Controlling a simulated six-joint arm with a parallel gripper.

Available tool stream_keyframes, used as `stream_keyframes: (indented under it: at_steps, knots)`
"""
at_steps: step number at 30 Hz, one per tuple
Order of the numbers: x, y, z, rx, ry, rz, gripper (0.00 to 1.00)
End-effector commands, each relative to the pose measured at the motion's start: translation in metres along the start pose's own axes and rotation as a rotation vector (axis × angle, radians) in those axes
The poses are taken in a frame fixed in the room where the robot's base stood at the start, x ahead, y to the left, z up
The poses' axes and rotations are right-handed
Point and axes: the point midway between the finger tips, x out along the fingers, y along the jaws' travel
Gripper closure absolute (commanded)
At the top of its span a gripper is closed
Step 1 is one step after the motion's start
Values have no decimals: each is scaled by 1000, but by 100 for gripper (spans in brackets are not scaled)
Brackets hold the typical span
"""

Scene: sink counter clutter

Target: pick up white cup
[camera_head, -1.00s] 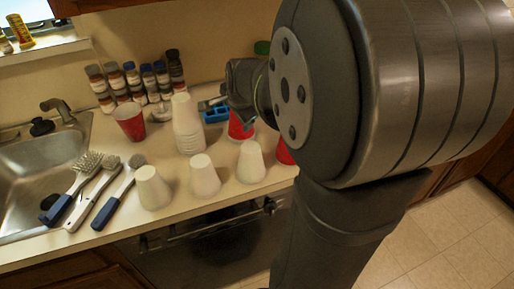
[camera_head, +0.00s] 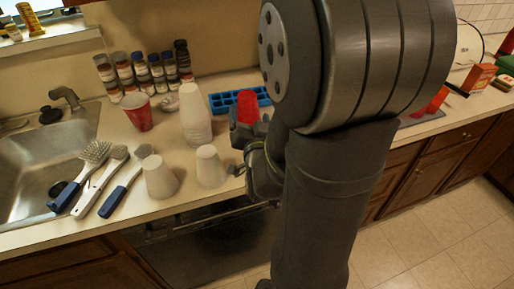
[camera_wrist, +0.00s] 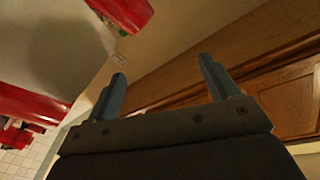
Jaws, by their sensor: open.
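Two upside-down white cups stand near the counter's front edge in the head view: a left white cup (camera_head: 160,178) and a right white cup (camera_head: 209,167). A tall stack of white cups (camera_head: 194,118) stands behind them. My gripper (camera_head: 240,146) is just right of the right white cup, partly hidden by my arm. In the wrist view my gripper (camera_wrist: 162,70) has its two fingers spread with nothing between them. No white cup is clearly seen in the wrist view.
A red cup (camera_head: 247,106) stands close behind my gripper, in front of a blue tray (camera_head: 226,101). Another red cup (camera_head: 138,112) stands left of the stack. Brushes (camera_head: 92,176) lie beside the sink (camera_head: 50,150). Spice bottles (camera_head: 143,75) line the wall.

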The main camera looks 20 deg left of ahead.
Motion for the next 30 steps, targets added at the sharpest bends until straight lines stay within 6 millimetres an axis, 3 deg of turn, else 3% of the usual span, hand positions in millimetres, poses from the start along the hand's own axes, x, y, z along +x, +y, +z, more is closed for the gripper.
stream_keyframes:
  at_steps: [1, 6, 12, 24, 30]
  knots:
    - [-14, 10, 13, -85, -12, 11, 20]
    - [-43, 31, 39, -324, -65, 32, 20]
    - [-58, 40, 51, -450, -98, 36, 20]
    - [-16, 43, 56, -460, -100, 37, 20]
    - [-9, 43, 56, -459, -100, 37, 20]
